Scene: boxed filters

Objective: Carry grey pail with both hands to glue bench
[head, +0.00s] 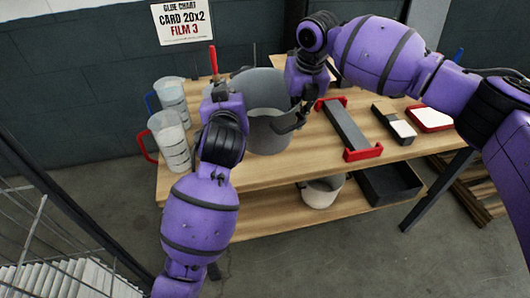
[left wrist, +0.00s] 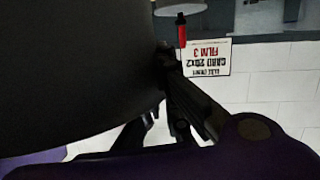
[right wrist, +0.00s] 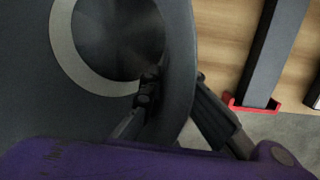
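The grey pail (head: 265,88) is at the left half of the wooden bench (head: 240,193), between my two grippers. I cannot tell whether it rests on the bench top or hangs just above it. My left gripper (head: 219,94) is at the pail's left rim; in the left wrist view the pail's dark wall (left wrist: 70,75) fills the left side and hides part of the fingers. My right gripper (head: 300,118) is at the pail's right rim. In the right wrist view its fingers (right wrist: 176,88) lie on either side of the pail's wall (right wrist: 183,45), close against it.
Two clear measuring jugs (head: 170,142) stand left of the pail. A grey bar with red ends (head: 347,130), a small box (head: 402,132) and a red-and-white tray (head: 430,117) lie to the right. A white pot (head: 322,191) and black bin (head: 390,184) sit on the lower shelf. A glue chart sign (head: 182,22) hangs behind.

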